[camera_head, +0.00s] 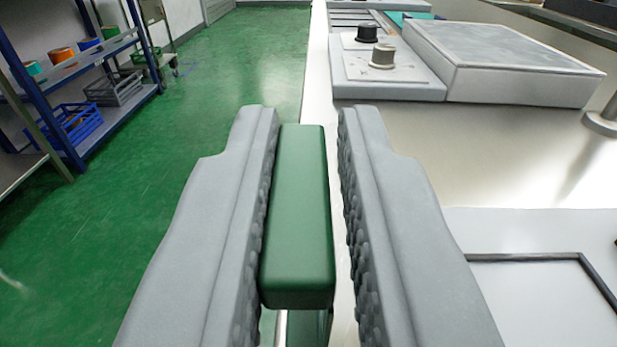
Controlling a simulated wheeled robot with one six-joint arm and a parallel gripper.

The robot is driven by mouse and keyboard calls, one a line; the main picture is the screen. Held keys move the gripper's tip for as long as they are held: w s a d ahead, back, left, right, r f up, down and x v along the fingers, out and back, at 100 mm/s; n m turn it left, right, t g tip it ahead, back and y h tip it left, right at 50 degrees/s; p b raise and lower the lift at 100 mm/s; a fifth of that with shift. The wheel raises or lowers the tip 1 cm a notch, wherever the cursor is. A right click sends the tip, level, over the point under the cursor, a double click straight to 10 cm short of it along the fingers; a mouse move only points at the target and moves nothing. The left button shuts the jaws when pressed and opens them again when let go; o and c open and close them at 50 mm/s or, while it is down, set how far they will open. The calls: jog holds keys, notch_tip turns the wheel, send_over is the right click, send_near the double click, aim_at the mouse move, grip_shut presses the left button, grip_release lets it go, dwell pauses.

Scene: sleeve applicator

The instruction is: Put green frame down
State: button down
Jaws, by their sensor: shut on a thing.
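My gripper (308,200) is in the lower middle of the view, its two grey ribbed fingers on either side of the green frame (298,215). It is shut on the green frame, which shows as a long rounded green bar. The bar touches the left finger; a thin gap shows at the right finger. Below the bar, a metal rod and a darker green part show, mostly hidden. The frame is held over the edge between the green floor and the pale table (480,165).
A grey box with a flat top (500,60) and a plate with two knobs (383,62) stand at the table's back. A white panel with a dark outline (530,285) lies at right. A blue shelf rack (75,80) with baskets stands at left.

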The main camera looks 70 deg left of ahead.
jog(key=shift+f, duration=0.15)
jog(key=c, duration=1.4)
grip_release()
jog(key=shift+o, duration=0.2)
jog(key=v, duration=1.7)
jog(key=shift+w+d+r, duration=0.25)
jog(key=shift+d+r, duration=0.05)
jog(key=shift+r, duration=0.1)
